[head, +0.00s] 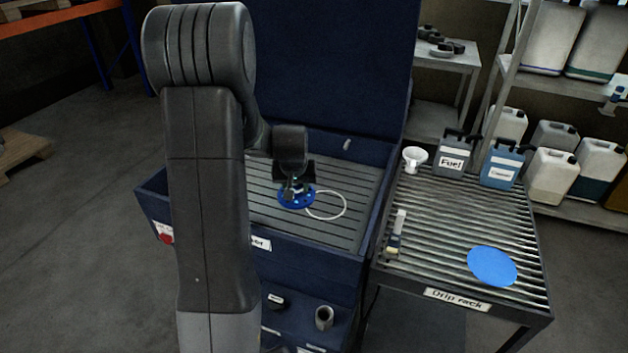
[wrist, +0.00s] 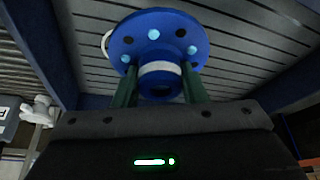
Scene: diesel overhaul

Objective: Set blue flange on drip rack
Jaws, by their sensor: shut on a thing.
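The blue flange (head: 297,198) is a round disc with bolt holes and a hub with a white band. My gripper (head: 295,185) is shut on its hub over the slatted floor of the dark blue washer basin (head: 352,172). In the wrist view the flange (wrist: 150,25) sits between the two green fingers (wrist: 158,85). I cannot tell whether the flange touches the slats. The drip rack (head: 440,250) is the ribbed metal table on the right, with a label on its front edge. A flat blue disc (head: 492,266) lies on its right front part.
A white ring (head: 326,205) lies beside the flange. On the rack stand a funnel (head: 414,158), a Fuel can (head: 453,155), a blue can (head: 502,164) and a brush-like item (head: 397,235). The basin wall stands between flange and rack. The rack's middle is clear.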

